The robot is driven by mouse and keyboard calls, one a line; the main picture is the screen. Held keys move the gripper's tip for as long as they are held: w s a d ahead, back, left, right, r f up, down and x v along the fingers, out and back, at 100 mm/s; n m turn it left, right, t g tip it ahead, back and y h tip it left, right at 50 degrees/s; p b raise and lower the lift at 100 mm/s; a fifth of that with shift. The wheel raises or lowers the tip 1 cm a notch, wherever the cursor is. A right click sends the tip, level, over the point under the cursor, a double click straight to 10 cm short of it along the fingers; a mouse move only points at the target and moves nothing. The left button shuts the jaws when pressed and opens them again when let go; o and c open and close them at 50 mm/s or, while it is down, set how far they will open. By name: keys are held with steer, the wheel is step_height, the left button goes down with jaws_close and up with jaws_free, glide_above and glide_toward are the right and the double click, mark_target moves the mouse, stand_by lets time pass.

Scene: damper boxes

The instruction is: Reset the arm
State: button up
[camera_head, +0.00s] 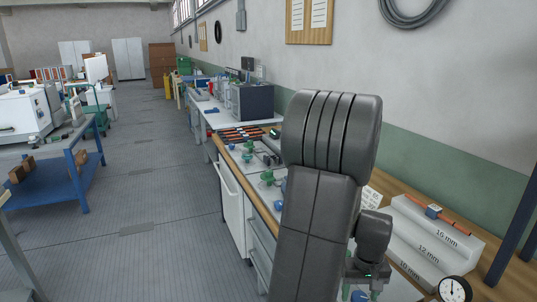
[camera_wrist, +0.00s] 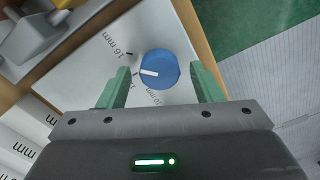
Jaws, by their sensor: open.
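My gripper (camera_wrist: 160,72) is open in the wrist view, with one green finger on each side of a blue knob (camera_wrist: 165,62). I cannot tell whether the fingers touch it. The knob sits on a white panel (camera_wrist: 140,28), and its white pointer faces left towards a middle mark whose label is partly hidden. Labels 16 mm and 10 mm also show. In the head view my gripper (camera_head: 366,283) is low, above the bench at the bottom right, partly hidden by my dark arm.
A stepped grey block (camera_head: 430,240) marked 16, 12 and 10 mm stands right of my arm, with a dial gauge (camera_head: 455,290) in front. The bench (camera_head: 262,215) runs along the wall. A blue cart (camera_head: 70,180) stands left; the grey aisle floor (camera_head: 165,210) is clear.

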steer(key=shift+n, duration=0.8)
step_height(320, 180, up, 10)
steer(key=shift+p, duration=0.3)
steer(key=shift+a+f, duration=0.1)
steer(key=shift+f, duration=0.05)
